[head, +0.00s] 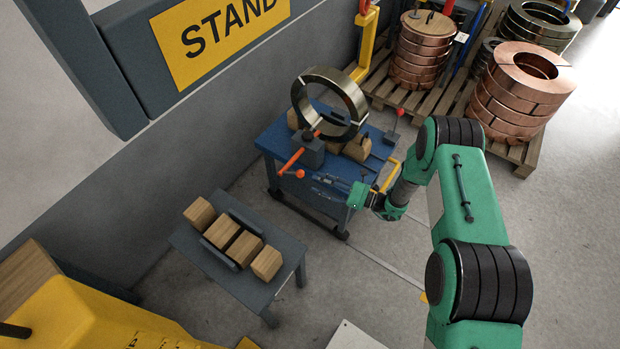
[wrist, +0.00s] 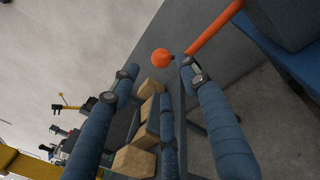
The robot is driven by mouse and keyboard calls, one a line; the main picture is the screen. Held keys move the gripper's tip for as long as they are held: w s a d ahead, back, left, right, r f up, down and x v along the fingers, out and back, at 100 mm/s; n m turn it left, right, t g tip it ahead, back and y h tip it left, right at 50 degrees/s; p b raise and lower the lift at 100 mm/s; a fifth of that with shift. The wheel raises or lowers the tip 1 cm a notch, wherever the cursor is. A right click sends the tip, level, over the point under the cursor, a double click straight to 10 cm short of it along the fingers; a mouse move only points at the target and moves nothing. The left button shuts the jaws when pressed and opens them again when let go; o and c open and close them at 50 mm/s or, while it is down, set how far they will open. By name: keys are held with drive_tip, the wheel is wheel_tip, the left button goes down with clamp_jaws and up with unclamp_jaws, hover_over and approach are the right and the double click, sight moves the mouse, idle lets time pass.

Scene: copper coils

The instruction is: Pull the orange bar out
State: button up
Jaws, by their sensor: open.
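The orange bar (head: 291,161) sticks out at an angle from a dark block (head: 311,152) on the blue cart (head: 335,190), below the upright steel coil. A separate orange ball (head: 300,173) shows close to its lower end. In the wrist view the bar (wrist: 215,28) crosses the upper right, its near end by the right fingertip, and the ball (wrist: 161,57) lies between the fingertips in the picture. My gripper (wrist: 158,75) has its blue fingers spread and empty. In the head view my gripper (head: 366,196) is at the cart's right side, apart from the bar; its fingers are hard to make out.
The steel coil (head: 351,91) stands upright between wooden blocks on the cart. A small grey table (head: 205,256) with several wooden blocks stands left of the cart. A red-knobbed lever (head: 399,112) rises at the cart's back right. Copper coils (head: 516,95) sit on pallets behind.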

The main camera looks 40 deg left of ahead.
drive_tip(key=shift+w+d, duration=0.15)
drive_tip(key=shift+d, duration=0.65)
drive_tip(key=shift+w+d, duration=0.15)
drive_tip(key=shift+d, duration=0.65)
drive_tip(key=shift+r, duration=0.1)
drive_tip(key=d+r+n+g+h, duration=0.1)
drive_tip(key=d+r+n, duration=0.2)
drive_tip(key=r, duration=0.6)
drive_tip(key=d+r+n+g+h, duration=0.2)
drive_tip(key=r+n, duration=0.1)
drive_tip(key=r, duration=0.6)
drive_tip(key=s+d+r+n+t+h, duration=0.1)
drive_tip(key=s+d+r+n+h, duration=0.15)
drive_tip(key=d+r, duration=0.45)
drive_tip(key=s+d+r+n+h, duration=0.1)
drive_tip(key=d+r+n+h, duration=0.15)
drive_tip(key=d+r, duration=0.45)
drive_tip(key=s+d+r+n+t+h, duration=0.2)
drive_tip(key=s+d+r, duration=0.4)
drive_tip(key=d, duration=0.5)
drive_tip(key=s+d+r+n+t+h, duration=0.2)
drive_tip(key=s+d+r+t+h, duration=0.2)
drive_tip(key=s+d+r, duration=0.3)
drive_tip(key=s+d+r+n+t+h, duration=0.3)
drive_tip(key=s+d+r+t, duration=0.2)
drive_tip(key=d, duration=1.1)
drive_tip(key=shift+s+d+r+h, duration=0.3)
drive_tip(key=shift+s+r, duration=0.75)
drive_tip(key=shift+r, duration=0.4)
